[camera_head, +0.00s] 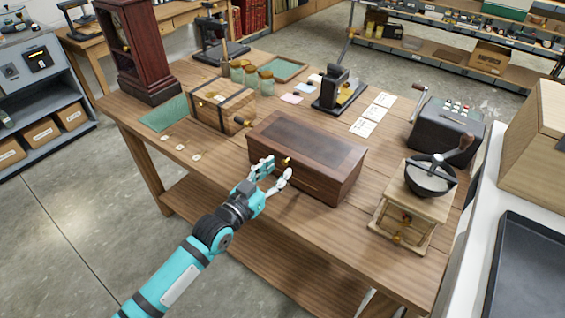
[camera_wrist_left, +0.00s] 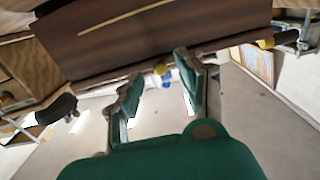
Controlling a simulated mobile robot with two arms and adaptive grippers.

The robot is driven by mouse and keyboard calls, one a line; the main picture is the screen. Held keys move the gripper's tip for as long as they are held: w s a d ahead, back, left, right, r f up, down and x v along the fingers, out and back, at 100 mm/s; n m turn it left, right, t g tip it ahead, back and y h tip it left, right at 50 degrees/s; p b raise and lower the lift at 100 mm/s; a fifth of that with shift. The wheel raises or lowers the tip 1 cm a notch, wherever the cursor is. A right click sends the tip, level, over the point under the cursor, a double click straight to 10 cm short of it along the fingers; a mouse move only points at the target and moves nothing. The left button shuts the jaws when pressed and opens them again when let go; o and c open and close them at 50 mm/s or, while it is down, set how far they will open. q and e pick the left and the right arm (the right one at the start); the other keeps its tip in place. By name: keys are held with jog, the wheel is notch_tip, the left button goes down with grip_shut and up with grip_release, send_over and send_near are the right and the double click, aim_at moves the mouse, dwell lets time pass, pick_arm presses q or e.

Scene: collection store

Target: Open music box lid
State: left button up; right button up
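The music box (camera_head: 307,150) is a long dark brown wooden box in the middle of the table, with its lid shut flat. A small brass catch (camera_head: 286,161) sits on its front near the lid seam. My left gripper (camera_head: 277,169) is open and empty at the front of the box, its fingers close to the catch. In the left wrist view the box (camera_wrist_left: 150,35) fills the top, and the brass catch (camera_wrist_left: 160,69) shows between the spread fingers. I cannot tell whether the fingers touch the box. My right gripper is not in view.
A coffee grinder (camera_head: 409,215) stands to the right of the box, and a wooden chest (camera_head: 222,106) to its left. A stamp press (camera_head: 337,90) and paper cards (camera_head: 362,127) lie behind. A tall dark clock case (camera_head: 136,50) stands at the table's far left. The table front is clear.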

aim_at(283, 164)
pick_arm(q)
jog(key=shift+x, duration=1.55)
jog(key=shift+c, duration=0.3)
grip_shut()
